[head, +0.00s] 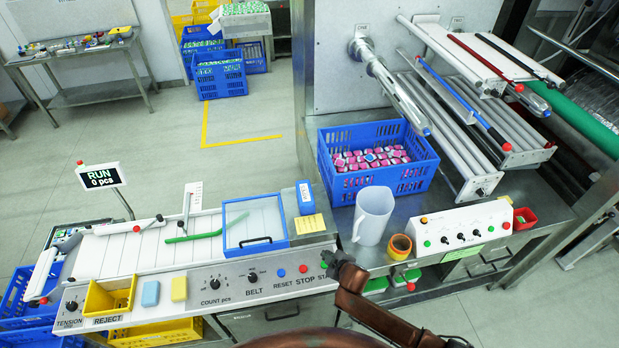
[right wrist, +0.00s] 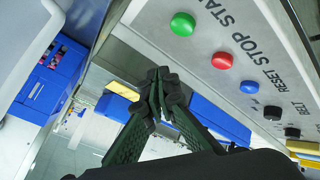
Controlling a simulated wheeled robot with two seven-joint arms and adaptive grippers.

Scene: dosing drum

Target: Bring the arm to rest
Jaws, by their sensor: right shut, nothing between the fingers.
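My right arm (head: 385,318) comes in from the bottom right of the head view, a brown linkage. Its dark gripper (head: 338,262) is over the right end of the counting machine's control panel (head: 205,287), covering part of the START lettering. In the right wrist view the gripper (right wrist: 160,78) is shut and empty, its green-padded fingers meeting at the tips. The green button (right wrist: 183,24), red button (right wrist: 222,60) and blue button (right wrist: 249,87) show beyond the fingertips, apart from them in the picture. My left gripper is not in view.
A display (head: 101,177) reads RUN, 0 pcs. A white jug (head: 373,216) and an orange ring-like cup (head: 399,246) stand right of the gripper. A blue crate (head: 410,180) of pink-and-white pieces is behind. A yellow reject bin (head: 109,297) sits at left.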

